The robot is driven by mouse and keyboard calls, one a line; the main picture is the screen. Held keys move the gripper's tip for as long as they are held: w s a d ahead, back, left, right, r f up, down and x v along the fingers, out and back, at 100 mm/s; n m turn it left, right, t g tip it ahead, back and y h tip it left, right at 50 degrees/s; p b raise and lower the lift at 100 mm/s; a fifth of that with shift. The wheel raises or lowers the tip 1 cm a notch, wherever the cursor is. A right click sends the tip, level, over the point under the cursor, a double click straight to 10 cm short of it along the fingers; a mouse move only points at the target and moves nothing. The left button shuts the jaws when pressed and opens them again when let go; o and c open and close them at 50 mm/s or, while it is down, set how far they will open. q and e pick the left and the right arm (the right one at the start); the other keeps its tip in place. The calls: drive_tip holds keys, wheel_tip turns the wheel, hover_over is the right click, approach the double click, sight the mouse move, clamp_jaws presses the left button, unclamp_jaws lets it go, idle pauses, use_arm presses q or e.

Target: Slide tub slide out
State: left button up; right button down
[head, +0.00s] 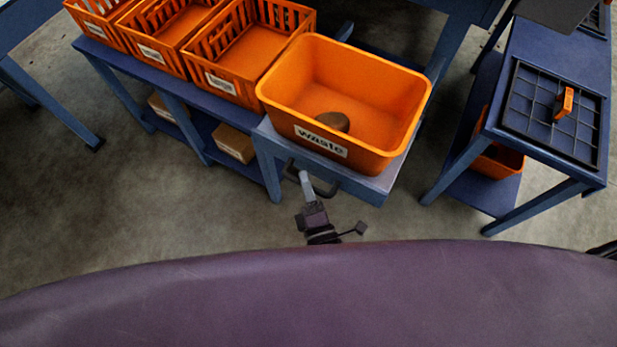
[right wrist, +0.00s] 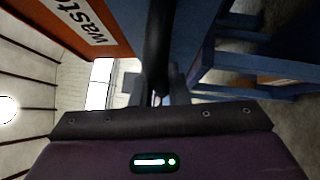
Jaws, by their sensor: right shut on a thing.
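The orange waste tub (head: 395,152), labelled "waste", stands on a grey-blue slide (head: 262,128). One dark potato (head: 334,121) lies in the tub. A dark bar handle (head: 326,191) is on the slide's front. My right gripper (head: 305,180) is shut on this handle, near its left end in the head view. In the right wrist view the dark handle bar (right wrist: 158,45) runs down to between the fingers (right wrist: 158,97), and the tub's label (right wrist: 82,18) shows at upper left. The exact finger contact is partly hidden. My left gripper is not in view.
Slatted orange crates (head: 235,86) stand on the blue table to the left, with cardboard boxes (head: 233,144) on its lower shelf. A blue table (head: 597,130) with a black grid tray (head: 520,120) stands right. Grey floor (head: 400,222) is clear before the slide.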

drive_tip(key=shift+s+a+f, duration=0.15)
drive_tip(key=shift+s+a, duration=0.05)
drive_tip(key=shift+s, duration=0.05)
drive_tip(key=c, duration=1.7)
unclamp_jaws()
drive_tip(key=o, duration=0.3)
drive_tip(key=shift+s, duration=0.1)
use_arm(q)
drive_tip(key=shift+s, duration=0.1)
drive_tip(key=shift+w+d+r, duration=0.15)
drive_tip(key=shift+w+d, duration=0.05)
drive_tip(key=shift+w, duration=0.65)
use_arm(e)
drive_tip(key=r+v, duration=0.1)
drive_tip(key=v, duration=0.6)
drive_tip(key=shift+s+f, duration=0.3)
drive_tip(key=shift+f, duration=0.1)
